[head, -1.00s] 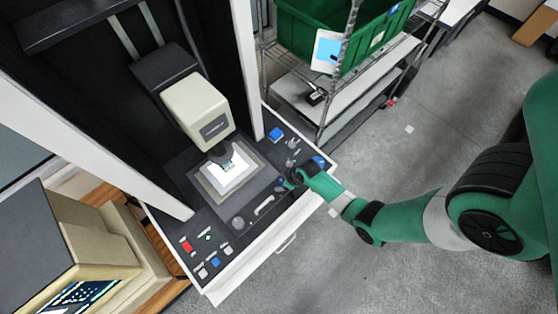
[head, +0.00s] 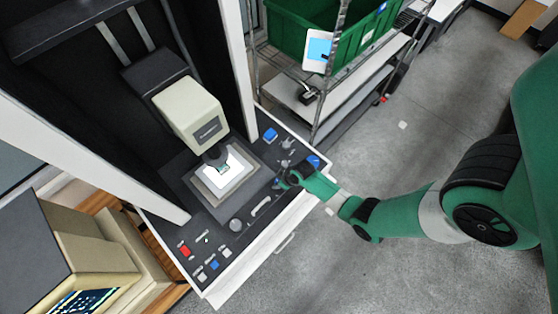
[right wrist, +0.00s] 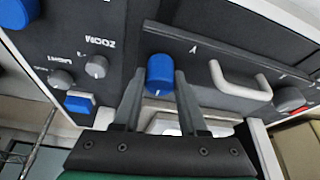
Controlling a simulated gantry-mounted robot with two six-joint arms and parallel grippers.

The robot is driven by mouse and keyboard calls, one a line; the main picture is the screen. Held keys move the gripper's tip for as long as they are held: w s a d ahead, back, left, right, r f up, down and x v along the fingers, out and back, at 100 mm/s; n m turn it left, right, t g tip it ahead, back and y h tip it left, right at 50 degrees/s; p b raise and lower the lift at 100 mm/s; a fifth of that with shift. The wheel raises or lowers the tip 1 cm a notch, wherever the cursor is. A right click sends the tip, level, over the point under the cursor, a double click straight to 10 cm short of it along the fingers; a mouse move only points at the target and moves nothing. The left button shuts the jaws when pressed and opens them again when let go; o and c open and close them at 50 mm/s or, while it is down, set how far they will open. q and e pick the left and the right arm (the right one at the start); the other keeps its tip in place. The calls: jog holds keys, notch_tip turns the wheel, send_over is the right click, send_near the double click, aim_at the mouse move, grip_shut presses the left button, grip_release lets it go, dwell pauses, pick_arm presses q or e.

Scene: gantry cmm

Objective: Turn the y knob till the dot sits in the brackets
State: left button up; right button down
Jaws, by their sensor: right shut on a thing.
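My right gripper (head: 281,183) is at the right part of the dark control panel (head: 222,236) in the head view. In the right wrist view its fingers (right wrist: 160,82) are shut on a blue knob (right wrist: 160,72), one on each side. A short white mark shows on the knob's lower edge. A letter that looks like an upside-down Y is printed just right of it. In the head view the gripper mostly hides this knob. A monitor (head: 84,300) at lower left shows bright marks on a dark screen, cut off by the frame; I cannot make out the dot or brackets. My left gripper is out of view.
Grey knobs, one by the word ZOOM (right wrist: 97,66), and a blue button (right wrist: 80,103) lie left of the gripper in the wrist view. A grey handle (right wrist: 240,85) stands close on its right. A cream measuring head (head: 193,112) hangs over the lit stage (head: 207,188).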

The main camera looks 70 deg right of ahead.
jog(key=m+h, duration=0.1)
jog(key=m, duration=0.2)
jog(key=shift+m+g+h+p, duration=0.3)
jog(key=shift+m+g+h, duration=0.35)
jog(key=shift+m, duration=1.25)
jog(key=shift+c, duration=2.2)
grip_release()
